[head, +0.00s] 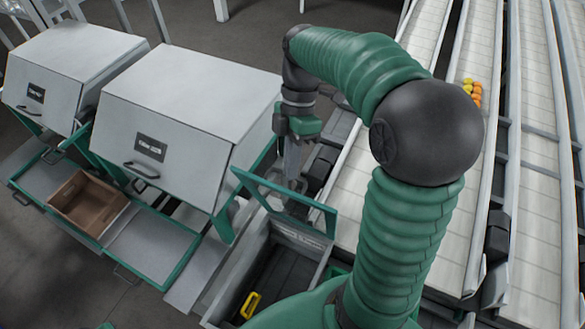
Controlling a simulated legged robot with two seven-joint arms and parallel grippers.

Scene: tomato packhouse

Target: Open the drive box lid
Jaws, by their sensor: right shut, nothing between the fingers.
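The drive box appears to be the grey open-topped box (225,290) at the bottom centre of the head view. Its dark interior shows, with a yellow handle-like part (250,305) inside. A green-edged panel, which looks like its lid (287,200), stands tilted up at the box's far side. My right gripper (292,172) points down just behind this panel, with its fingers shut and empty. I cannot tell whether the fingers touch the panel. My right forearm hides part of the box's right side. My left gripper is not in view.
Two grey hooded machines (185,110) (70,65) with front handles stand at the left. A brown crate (88,203) sits on a tray below them. Pale conveyor lanes (440,230) run along the right, with several orange and yellow tomatoes (473,91) on one.

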